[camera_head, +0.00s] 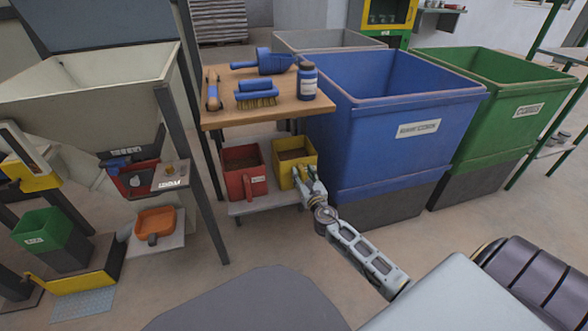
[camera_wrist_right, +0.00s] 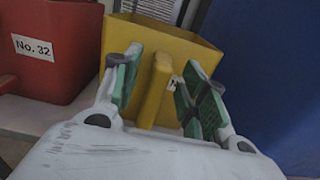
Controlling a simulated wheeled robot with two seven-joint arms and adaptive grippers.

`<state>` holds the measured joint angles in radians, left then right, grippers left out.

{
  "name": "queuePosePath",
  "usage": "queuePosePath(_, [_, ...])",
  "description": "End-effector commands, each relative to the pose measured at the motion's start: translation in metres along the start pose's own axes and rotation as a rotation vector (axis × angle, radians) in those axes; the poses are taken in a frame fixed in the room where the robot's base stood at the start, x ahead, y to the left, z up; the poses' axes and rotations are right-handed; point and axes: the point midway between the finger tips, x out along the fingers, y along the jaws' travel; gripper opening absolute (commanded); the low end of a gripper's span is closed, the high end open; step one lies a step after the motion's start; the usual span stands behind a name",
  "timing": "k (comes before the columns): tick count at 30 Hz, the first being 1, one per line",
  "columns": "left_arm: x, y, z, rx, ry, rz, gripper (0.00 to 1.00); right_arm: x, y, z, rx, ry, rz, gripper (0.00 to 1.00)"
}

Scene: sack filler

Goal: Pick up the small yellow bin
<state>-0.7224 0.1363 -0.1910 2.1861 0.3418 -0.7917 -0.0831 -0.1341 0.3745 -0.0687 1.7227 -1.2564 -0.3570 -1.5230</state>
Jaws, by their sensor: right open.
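The small yellow bin (camera_head: 284,173) stands on a low shelf under the wooden table, with brown contents inside. In the right wrist view the yellow bin (camera_wrist_right: 190,48) has a vertical yellow handle (camera_wrist_right: 153,90) on its front. My right gripper (camera_head: 302,172) is at the bin's front right in the head view. In the wrist view my right gripper (camera_wrist_right: 160,82) is open, its green-padded fingers on either side of the handle with a visible gap. My left gripper is not in view.
A red bin (camera_head: 243,170) stands close left of the yellow one on the low shelf (camera_head: 262,205). A large blue bin (camera_head: 385,125) stands close on the right. The wooden table (camera_head: 225,112) overhead carries a scoop, brush and bottle.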

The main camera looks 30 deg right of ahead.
Motion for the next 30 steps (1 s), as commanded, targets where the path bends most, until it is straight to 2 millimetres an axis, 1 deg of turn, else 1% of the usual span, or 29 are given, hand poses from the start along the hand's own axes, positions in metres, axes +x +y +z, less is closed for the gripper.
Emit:
queuePosePath(3, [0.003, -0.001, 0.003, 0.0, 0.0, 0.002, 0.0, 0.01, 0.0, -0.001, 0.002, 0.0, 0.0, 0.43])
queuePosePath(9, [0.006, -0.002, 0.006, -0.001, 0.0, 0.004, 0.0, 0.019, 0.001, 0.0, 0.001, 0.0, 0.0, 0.43])
queuePosePath(24, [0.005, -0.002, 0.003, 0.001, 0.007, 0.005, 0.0, 0.02, 0.001, 0.0, 0.001, 0.0, 0.0, 0.43])
queuePosePath(25, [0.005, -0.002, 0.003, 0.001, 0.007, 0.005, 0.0, 0.02, 0.001, 0.0, 0.001, 0.0, 0.0, 0.42])
queuePosePath(26, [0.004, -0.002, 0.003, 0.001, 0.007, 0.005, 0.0, 0.02, 0.001, 0.0, 0.001, 0.0, 0.0, 0.38])
queuePosePath(30, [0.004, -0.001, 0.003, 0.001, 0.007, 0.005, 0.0, 0.02, 0.001, 0.0, 0.001, 0.0, 0.0, 0.2])
